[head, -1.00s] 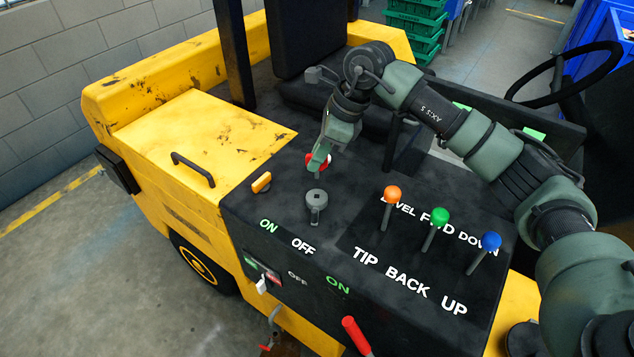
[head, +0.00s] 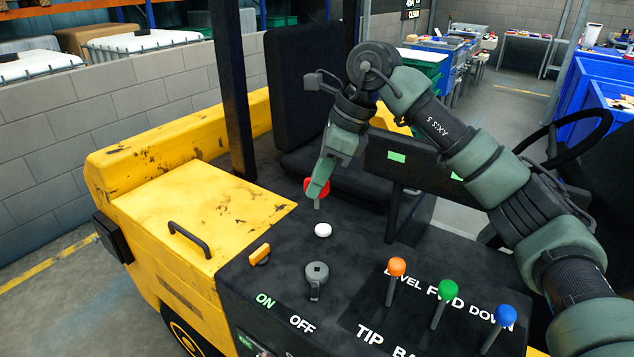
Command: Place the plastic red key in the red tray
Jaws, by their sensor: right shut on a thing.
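My right gripper (head: 318,186) points down over the black control panel and is shut on the red key (head: 311,184). The key's red head shows beside the fingers, and a short grey shank points down below it. The key is a little above the panel, behind a small white round piece (head: 322,230). I cannot tell whether the shank touches anything. No red tray can be made out in view. My left gripper is not in view.
The black panel (head: 240,290) carries a grey rotary switch (head: 316,273), a yellow-orange switch (head: 260,254) and orange (head: 397,266), green (head: 448,289) and blue (head: 506,315) knobbed levers. A steering wheel (head: 585,125) is at right. Blue containers and tables stand in the background.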

